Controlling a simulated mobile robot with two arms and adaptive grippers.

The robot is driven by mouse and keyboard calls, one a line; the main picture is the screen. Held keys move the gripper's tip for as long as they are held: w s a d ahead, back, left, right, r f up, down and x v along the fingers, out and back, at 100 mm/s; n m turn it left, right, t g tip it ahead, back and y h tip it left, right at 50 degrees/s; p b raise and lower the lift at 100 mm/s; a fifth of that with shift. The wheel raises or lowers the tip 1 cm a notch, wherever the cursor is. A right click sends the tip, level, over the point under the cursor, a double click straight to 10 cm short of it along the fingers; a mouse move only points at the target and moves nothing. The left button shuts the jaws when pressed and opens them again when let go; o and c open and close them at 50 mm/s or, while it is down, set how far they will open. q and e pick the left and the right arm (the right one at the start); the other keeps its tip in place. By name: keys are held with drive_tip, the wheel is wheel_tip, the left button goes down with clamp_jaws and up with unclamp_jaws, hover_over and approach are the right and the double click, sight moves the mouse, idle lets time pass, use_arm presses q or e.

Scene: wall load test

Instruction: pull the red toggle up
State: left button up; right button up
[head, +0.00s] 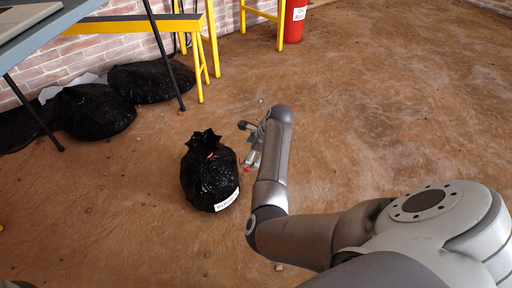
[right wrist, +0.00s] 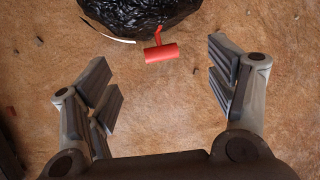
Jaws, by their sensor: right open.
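The red toggle (right wrist: 161,53) is a small T-shaped handle at the near edge of a black bag (right wrist: 140,14) in the right wrist view. In the head view it is a small red spot (head: 246,170) at the right side of the black bag (head: 207,182), which stands on the floor with a white label. My right gripper (head: 252,141) reaches down to the right of the bag in the head view. In the right wrist view its fingers (right wrist: 166,84) are spread wide and empty, with the toggle ahead of the gap between them. My left gripper is out of view.
Two more black bags (head: 92,110) (head: 152,81) lie by the brick wall at the left. A yellow trestle (head: 135,24) and a table (head: 38,27) stand at the upper left. A red bin (head: 294,22) is at the back. The brown floor to the right is clear.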

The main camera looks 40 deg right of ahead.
drive_tip(key=shift+v, duration=1.9)
